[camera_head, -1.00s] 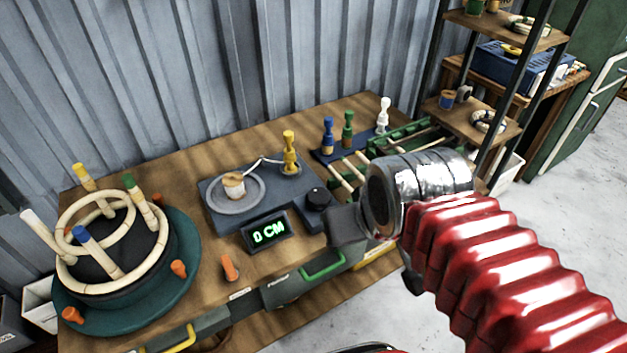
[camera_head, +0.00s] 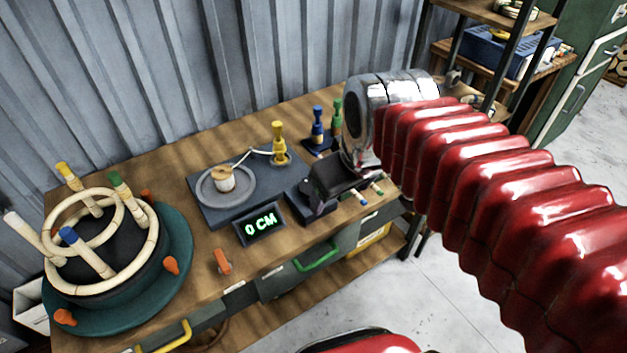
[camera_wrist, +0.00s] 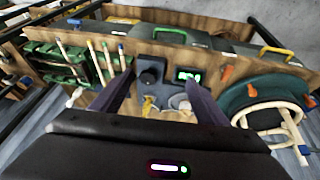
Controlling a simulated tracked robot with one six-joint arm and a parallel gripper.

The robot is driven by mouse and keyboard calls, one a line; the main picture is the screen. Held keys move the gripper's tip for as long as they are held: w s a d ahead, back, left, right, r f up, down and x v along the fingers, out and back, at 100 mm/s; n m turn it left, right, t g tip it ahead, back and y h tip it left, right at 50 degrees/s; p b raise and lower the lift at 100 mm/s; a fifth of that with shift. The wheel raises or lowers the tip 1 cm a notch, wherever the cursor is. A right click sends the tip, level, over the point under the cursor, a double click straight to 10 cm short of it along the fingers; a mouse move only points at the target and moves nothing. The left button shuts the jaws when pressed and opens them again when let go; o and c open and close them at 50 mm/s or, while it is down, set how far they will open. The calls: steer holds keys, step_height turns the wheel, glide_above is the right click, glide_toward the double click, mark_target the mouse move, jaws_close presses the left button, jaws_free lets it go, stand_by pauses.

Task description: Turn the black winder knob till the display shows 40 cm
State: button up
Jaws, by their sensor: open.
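The winder (camera_head: 205,212) is a blue-grey plate on the wooden bench, with a spool (camera_head: 225,180) on a round disc and a thread to a yellow post (camera_head: 279,143). Its display (camera_head: 260,225) reads 0 CM in green. In the wrist view the black knob (camera_wrist: 148,77) shows between my two open fingers (camera_wrist: 160,82), left of the lit display (camera_wrist: 188,75). The knob appears ungripped; contact cannot be told.
A teal turntable (camera_head: 180,275) with a rattan frame (camera_head: 140,255) stands at the left. Blue (camera_head: 317,128) and green (camera_head: 336,118) posts stand behind my gripper. Rattan sticks (camera_head: 358,198) lie to its right. An orange peg (camera_head: 222,261) is at the bench front.

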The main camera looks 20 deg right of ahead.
steer(key=w+n+g, duration=0.3)
steer(key=w+n, duration=0.5)
steer(key=w, duration=0.5)
steer(key=n+g, duration=0.2)
steer(key=n, duration=0.4)
glide_above(305, 186)
steer(key=d, duration=0.3)
step_height(305, 186, down, 6)
steer(key=shift+a+f, duration=0.2)
steer(key=shift+s+f, duration=0.1)
steer(key=shift+s, duration=0.05)
step_height(305, 186, down, 14)
steer(key=shift+r, duration=0.15)
steer(key=shift+c, duration=0.6)
steer(key=c, duration=0.9)
